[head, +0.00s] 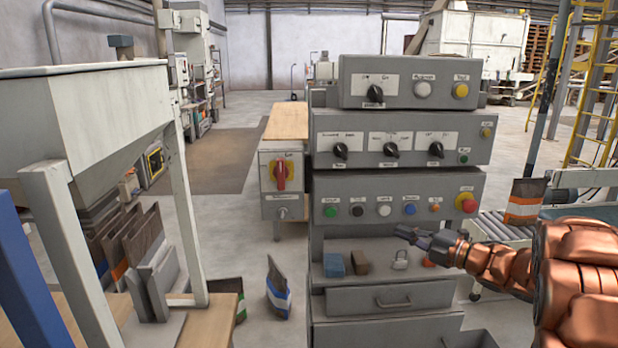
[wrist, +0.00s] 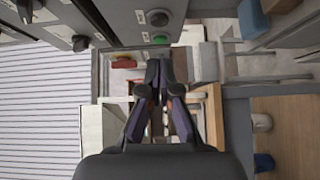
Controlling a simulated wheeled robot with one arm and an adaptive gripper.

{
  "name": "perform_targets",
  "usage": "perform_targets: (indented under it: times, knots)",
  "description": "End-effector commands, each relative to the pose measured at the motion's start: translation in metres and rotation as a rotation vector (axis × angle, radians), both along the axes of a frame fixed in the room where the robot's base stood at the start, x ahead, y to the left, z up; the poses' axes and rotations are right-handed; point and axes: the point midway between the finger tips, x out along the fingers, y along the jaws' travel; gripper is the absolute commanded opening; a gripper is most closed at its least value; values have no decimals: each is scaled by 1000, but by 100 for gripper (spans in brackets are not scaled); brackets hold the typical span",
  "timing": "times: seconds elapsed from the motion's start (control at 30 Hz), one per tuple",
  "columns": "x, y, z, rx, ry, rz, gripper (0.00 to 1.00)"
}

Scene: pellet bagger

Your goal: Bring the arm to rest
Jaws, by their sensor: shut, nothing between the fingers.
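My gripper (head: 404,233) is stretched out from the right in the head view, in front of the grey control cabinet (head: 400,262). It hangs above the shelf with small items and below the row of push buttons. In the wrist view the fingertips (wrist: 160,78) are together, shut with nothing between them. A green button (wrist: 160,39) shows just beyond the fingertips there. I cannot tell whether the gripper touches the cabinet. My copper-coloured arm fills the lower right of the head view.
On the cabinet shelf are a blue block (head: 334,264), a brown block (head: 360,262) and a padlock (head: 400,260). A red emergency button (head: 469,206) is near the arm. A roller conveyor (head: 500,232) with a bag (head: 525,200) stands right. A hopper (head: 75,125) stands left.

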Motion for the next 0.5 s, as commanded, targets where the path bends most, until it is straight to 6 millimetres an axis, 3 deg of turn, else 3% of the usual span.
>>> perform_targets:
  times: [0.3,0.5]
  knots:
    - [31,-28,34,-13,129,-312,0]
    - [32,-59,57,42,248,-584,0]
